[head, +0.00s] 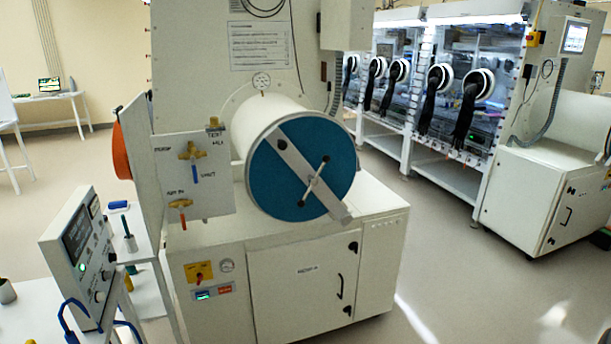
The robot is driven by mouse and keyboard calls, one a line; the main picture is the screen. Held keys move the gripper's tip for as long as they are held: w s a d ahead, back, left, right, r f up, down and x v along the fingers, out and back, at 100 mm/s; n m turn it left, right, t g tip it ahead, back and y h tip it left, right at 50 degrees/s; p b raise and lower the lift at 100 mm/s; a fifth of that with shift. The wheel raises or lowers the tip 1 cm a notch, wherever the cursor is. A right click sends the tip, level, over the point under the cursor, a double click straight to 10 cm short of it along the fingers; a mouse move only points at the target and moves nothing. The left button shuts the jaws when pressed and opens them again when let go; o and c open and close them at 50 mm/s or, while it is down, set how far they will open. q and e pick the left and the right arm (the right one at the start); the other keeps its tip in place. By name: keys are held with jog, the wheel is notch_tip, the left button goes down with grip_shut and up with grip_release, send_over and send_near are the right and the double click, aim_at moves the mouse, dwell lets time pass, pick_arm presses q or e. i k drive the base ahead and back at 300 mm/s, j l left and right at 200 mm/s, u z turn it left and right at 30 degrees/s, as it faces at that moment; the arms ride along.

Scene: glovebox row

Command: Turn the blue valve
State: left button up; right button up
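The blue valve (196,170) is a brass valve with a blue lever, on a white panel (215,190) left of the large round chamber. Its blue lever hangs down from the brass body. Neither of my grippers is in view, and nothing covers the blue valve.
A cylindrical antechamber with a blue round door (262,180) and a diagonal bar juts out beside the panel. A control box (80,255) stands on a white table at lower left. Clear floor (460,290) lies at right. Gloveboxes (440,90) stand behind.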

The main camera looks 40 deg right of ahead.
aim_at(192, 158)
jog(key=i+l+u, duration=0.15)
jog(key=l+u, duration=0.25)
jog(key=l, duration=0.45)
jog(key=l+u, duration=0.35)
jog(key=l, duration=0.5)
jog(key=i+l+u, duration=0.1)
jog(key=i, duration=0.25)
jog(key=i+l+u, duration=0.1)
jog(key=i+l, duration=0.15)
jog(key=z, duration=2)
jog(key=j+u, duration=0.15)
jog(key=u, duration=0.5)
